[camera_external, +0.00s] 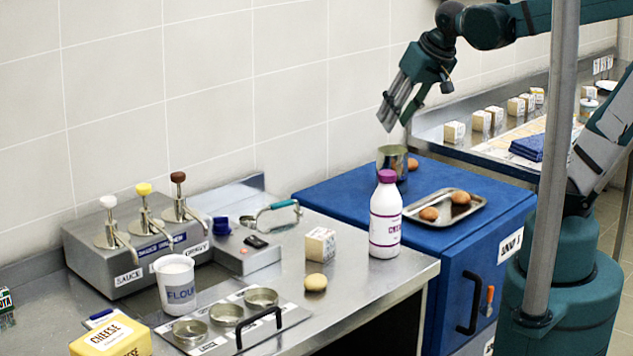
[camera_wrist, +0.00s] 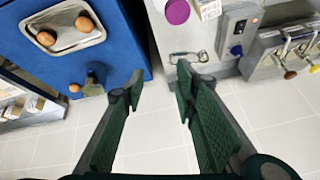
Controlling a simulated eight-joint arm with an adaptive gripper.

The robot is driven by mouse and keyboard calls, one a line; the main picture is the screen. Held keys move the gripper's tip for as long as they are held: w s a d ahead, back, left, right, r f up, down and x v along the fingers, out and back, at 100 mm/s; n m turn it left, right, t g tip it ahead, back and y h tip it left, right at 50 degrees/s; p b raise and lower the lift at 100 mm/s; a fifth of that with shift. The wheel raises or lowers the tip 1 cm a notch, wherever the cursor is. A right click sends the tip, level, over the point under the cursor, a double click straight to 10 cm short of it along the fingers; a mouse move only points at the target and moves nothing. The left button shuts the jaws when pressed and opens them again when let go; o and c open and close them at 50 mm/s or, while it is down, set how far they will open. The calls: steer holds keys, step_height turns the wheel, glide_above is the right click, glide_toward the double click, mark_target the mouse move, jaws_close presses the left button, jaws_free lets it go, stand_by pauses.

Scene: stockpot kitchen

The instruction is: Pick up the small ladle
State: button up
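A small ladle (camera_external: 275,210) with a teal handle lies on the steel counter, beside the grey sauce dispenser and near the wall. In the wrist view, a small metal piece that appears to be the ladle (camera_wrist: 190,56) lies near the counter edge, just beyond my right finger. My gripper (camera_external: 398,118) is high above the blue cabinet, to the right of the ladle and well apart from it. In the wrist view, my gripper (camera_wrist: 158,82) has its fingers spread, with nothing between them.
On the blue cabinet (camera_external: 335,197) stand a metal pot (camera_external: 392,158) below my gripper and a tray (camera_external: 473,210) with brown eggs. A white bottle (camera_external: 385,225) with a purple cap and a small carton (camera_external: 320,244) stand on the counter. The sauce dispenser (camera_external: 135,260) has upright pumps.

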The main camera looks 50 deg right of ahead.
steer(key=w+a+m+g+p, duration=0.15)
steer(key=w+m, duration=0.35)
steer(key=w, duration=0.5)
steer(key=m+g+p, duration=0.2)
steer(key=m+g, duration=0.3)
steer(key=m, duration=0.7)
glide_above(274, 204)
steer(key=shift+t, duration=0.25)
step_height(274, 204, down, 21)
steer(key=shift+a, duration=0.1)
steer(key=shift+w+a+f, duration=0.1)
steer(key=shift+w+f, duration=0.05)
steer(key=shift+f, duration=0.25)
steer(key=shift+f, duration=0.1)
steer(key=shift+f, duration=1.15)
steer(key=shift+s+f, duration=0.15)
steer(key=shift+f, duration=1.15)
steer(key=shift+s+f, duration=0.1)
steer(key=shift+f, duration=1.2)
